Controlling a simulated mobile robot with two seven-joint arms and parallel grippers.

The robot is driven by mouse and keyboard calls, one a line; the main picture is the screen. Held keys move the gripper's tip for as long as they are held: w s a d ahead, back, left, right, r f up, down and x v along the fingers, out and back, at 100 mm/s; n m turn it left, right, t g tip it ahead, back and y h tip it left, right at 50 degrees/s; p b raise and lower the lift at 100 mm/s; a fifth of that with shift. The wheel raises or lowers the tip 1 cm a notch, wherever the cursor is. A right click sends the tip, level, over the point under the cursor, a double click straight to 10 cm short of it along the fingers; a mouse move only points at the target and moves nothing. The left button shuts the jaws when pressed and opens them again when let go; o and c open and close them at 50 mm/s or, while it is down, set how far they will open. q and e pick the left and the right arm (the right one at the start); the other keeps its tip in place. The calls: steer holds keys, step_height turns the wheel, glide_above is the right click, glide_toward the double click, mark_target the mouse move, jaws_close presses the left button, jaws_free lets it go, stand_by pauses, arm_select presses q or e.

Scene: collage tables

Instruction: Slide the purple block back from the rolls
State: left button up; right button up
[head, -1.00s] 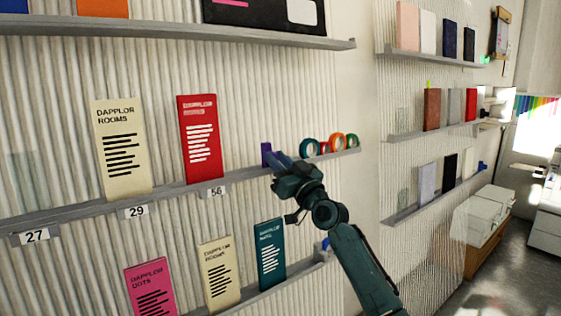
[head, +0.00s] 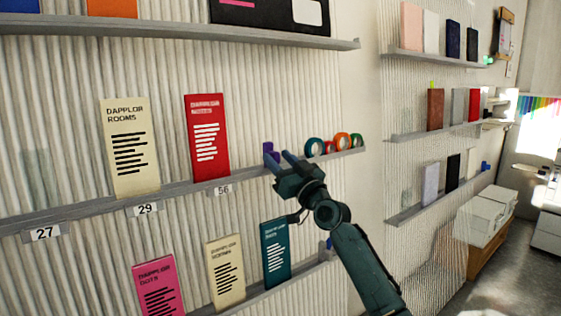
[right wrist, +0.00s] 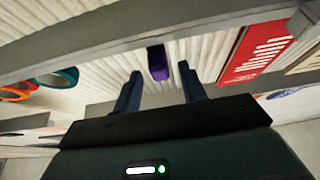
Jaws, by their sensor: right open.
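The purple block (head: 268,152) stands on the middle shelf, between the red booklet and the tape rolls (head: 334,144). My right gripper (head: 280,160) is at the shelf edge in front of the block, partly covering it. In the right wrist view the purple block (right wrist: 158,62) shows beyond and between the two open blue fingers (right wrist: 158,88), apart from both. The rolls, teal, red, orange and green, stand in a row to the block's right in the head view; some also show at the left of the right wrist view (right wrist: 52,80). My left gripper is not in view.
The middle shelf (head: 180,191) also holds a red booklet (head: 207,137) and a cream booklet (head: 131,147). An upper shelf (head: 180,38) runs above.

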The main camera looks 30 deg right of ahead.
arm_select(q)
steer(key=b, duration=0.1)
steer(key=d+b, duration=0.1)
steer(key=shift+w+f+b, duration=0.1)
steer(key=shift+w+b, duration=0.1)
steer(key=shift+b, duration=0.2)
arm_select(e)
steer(key=v, duration=1.3)
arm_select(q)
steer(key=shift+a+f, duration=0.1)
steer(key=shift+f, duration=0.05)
arm_select(e)
steer(key=shift+s+d, duration=0.1)
